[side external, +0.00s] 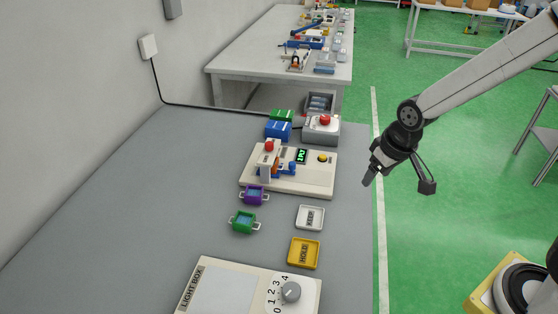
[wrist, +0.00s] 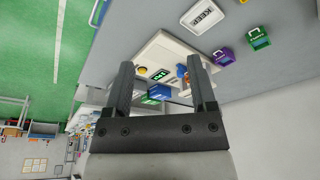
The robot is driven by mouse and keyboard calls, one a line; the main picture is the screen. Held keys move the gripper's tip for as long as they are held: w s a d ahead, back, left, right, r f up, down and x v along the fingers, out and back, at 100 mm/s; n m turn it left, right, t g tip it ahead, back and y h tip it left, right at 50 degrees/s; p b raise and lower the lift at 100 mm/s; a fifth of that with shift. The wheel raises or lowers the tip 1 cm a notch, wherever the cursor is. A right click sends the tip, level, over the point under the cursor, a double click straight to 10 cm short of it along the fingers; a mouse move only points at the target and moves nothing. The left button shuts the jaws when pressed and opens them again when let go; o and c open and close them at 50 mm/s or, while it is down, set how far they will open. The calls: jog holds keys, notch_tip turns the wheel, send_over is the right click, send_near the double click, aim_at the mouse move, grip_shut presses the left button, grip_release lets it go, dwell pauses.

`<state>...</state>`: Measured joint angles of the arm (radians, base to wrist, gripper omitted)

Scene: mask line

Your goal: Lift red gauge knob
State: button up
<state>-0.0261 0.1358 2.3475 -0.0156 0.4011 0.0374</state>
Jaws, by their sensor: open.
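The red gauge knob (side external: 269,146) sits on top of a pale upright gauge on the cream base plate (side external: 318,183) in the side view. In the wrist view the plate (wrist: 150,52) shows between my fingers, but I cannot make out the knob. My gripper (side external: 370,177) is open and empty, in the air to the right of the plate, over the bench's right edge. Its two fingers (wrist: 159,64) are spread apart in the wrist view.
A purple part (side external: 254,195) and a green part (side external: 244,222) lie near the white KEEP tray (side external: 310,217) and yellow HOLD tray (side external: 304,253). The light box (side external: 225,290) is in front. A grey box with a red button (side external: 322,129) stands behind the plate.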

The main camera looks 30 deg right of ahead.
jog(key=w+a, duration=0.3)
jog(key=w, duration=1.2)
jog(key=t, duration=0.1)
send_near(269, 143)
jog(key=shift+f, duration=0.8)
jog(key=shift+w+f, duration=0.1)
jog(key=shift+t, duration=0.3)
jog(key=shift+x, duration=3.8)
grip_shut()
